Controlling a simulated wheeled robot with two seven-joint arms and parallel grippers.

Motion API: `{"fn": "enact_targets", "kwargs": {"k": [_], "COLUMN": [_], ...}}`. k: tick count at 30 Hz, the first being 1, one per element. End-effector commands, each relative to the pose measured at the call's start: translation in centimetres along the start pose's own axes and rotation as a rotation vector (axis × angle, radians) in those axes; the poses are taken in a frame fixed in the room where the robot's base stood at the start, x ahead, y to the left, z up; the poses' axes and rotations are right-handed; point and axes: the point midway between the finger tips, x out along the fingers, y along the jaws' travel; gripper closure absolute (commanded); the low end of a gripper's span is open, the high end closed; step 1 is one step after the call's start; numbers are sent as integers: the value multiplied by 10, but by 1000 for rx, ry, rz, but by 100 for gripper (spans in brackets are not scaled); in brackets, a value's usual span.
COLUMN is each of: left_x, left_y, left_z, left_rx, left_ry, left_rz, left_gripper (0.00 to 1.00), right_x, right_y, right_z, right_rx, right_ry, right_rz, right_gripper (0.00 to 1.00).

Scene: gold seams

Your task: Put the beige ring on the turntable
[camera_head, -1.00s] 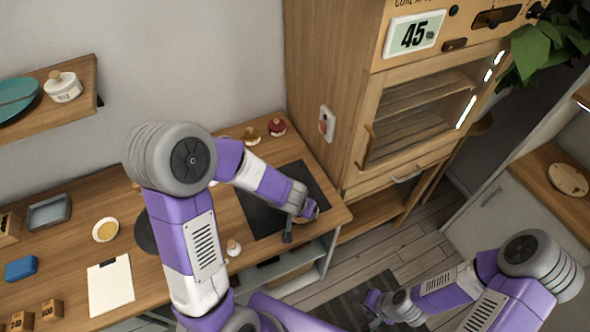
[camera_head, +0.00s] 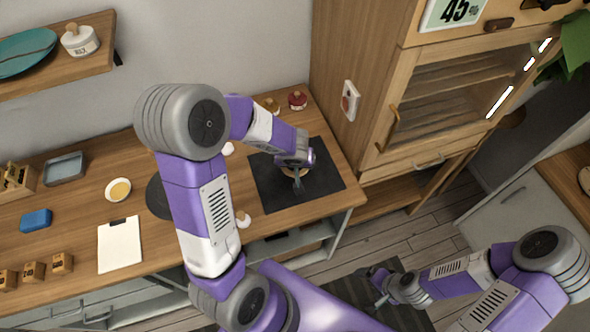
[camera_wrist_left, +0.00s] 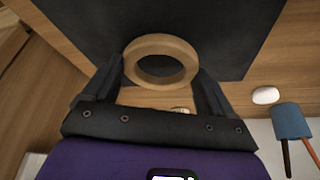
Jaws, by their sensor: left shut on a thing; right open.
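The beige ring (camera_wrist_left: 161,42) is gripped between the two dark fingers of my left gripper (camera_wrist_left: 158,68) in the left wrist view. In the head view my left gripper (camera_head: 298,184) is over the black square mat, and only a bit of the ring shows beside it. A dark round disc (camera_head: 158,197), which looks like the turntable, lies on the bench to the left, partly hidden by my left arm. My right gripper (camera_head: 380,290) is open and empty, low over the floor at the right.
The black mat (camera_head: 322,186) lies near the bench's right end. A tall wooden cabinet (camera_head: 375,70) stands to its right. Left of the disc are a small yellow-filled bowl (camera_head: 118,190), a white sheet (camera_head: 120,245), and a blue block (camera_head: 36,220). Small lidded jars (camera_head: 298,99) stand at the back.

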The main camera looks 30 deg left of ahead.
Motion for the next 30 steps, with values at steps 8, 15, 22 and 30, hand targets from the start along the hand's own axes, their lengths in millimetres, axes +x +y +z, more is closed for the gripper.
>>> {"fn": "enact_targets", "kwargs": {"k": [8,15,22,30], "left_x": [30,29,32,31], "left_y": [0,0,0,0], "left_z": [13,12,13,13], "left_rx": [0,0,2,1], "left_ry": [-2,-1,-1,-1], "left_rz": [-1,0,0,0], "left_gripper": [48,48,5,0], "right_x": [14,14,18,17], "right_y": [5,5,7,6], "right_z": [-1,-1,-1,-1], "right_rx": [0,0,0,0], "right_ry": [0,0,0,0], "right_rz": [0,0,0,0], "right_gripper": [6,6,6,6]}}
